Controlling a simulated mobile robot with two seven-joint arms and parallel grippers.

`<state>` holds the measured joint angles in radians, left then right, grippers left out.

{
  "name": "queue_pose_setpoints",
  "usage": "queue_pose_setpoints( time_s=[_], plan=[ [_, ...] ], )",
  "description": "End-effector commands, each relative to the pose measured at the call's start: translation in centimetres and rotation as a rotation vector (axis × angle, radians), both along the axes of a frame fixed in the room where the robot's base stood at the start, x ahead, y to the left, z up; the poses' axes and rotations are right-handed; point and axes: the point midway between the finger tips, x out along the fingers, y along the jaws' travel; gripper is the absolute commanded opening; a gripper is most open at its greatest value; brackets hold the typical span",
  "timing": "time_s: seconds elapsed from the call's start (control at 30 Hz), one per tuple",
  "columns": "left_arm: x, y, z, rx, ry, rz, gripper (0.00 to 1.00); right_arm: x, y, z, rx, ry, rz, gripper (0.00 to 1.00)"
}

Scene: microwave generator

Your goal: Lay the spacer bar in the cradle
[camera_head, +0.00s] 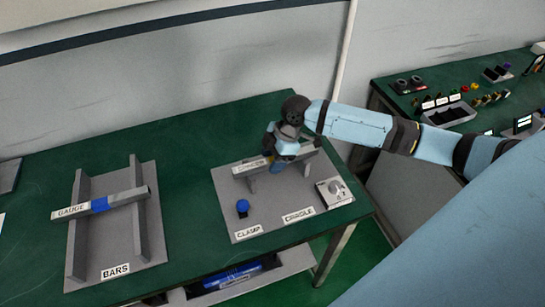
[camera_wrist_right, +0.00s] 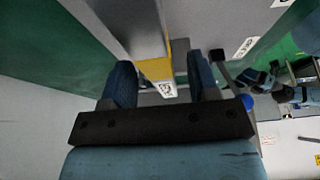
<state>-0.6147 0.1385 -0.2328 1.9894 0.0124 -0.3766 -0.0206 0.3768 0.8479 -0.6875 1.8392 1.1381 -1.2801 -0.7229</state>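The spacer bar (camera_head: 246,167), a grey bar with a lettered label and a yellow band, is over the cradle plate (camera_head: 262,212), level and in line with the grey uprights. It looks very close to their tops, but I cannot tell if it touches them. My right gripper (camera_head: 279,153) comes down on the bar from above at the yellow band. The gripper hides part of the bar and uprights. My left gripper is out of view.
A blue-knobbed clamp (camera_head: 242,207) and a grey box with a round knob (camera_head: 334,190) stand on the cradle plate. A rack marked BARS (camera_head: 135,262) holds the gauge bar (camera_head: 125,199) at left. The green table (camera_head: 190,165) between them is clear. A wall stands behind.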

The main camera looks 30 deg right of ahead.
Motion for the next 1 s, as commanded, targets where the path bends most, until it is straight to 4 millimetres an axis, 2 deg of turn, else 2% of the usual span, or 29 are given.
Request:
queue_pose_setpoints(
  time_s=[0.2, 0.33, 0.8, 1.0],
  plan=[
    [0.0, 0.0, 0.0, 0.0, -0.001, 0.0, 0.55, 0.0, -0.1, 0.2, -0.001, 0.0, 0.0, 0.55],
    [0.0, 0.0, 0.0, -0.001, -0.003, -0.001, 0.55, -0.1, -0.6, 1.4, -0.002, 0.0, 0.0, 0.55],
    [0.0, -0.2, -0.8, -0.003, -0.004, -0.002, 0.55, -1.0, -4.3, 10.5, -0.003, -0.003, 0.0, 0.55],
    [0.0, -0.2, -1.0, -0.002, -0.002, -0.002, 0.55, -1.2, -5.0, 12.4, -0.001, 0.0, 0.0, 0.55]
  ],
)
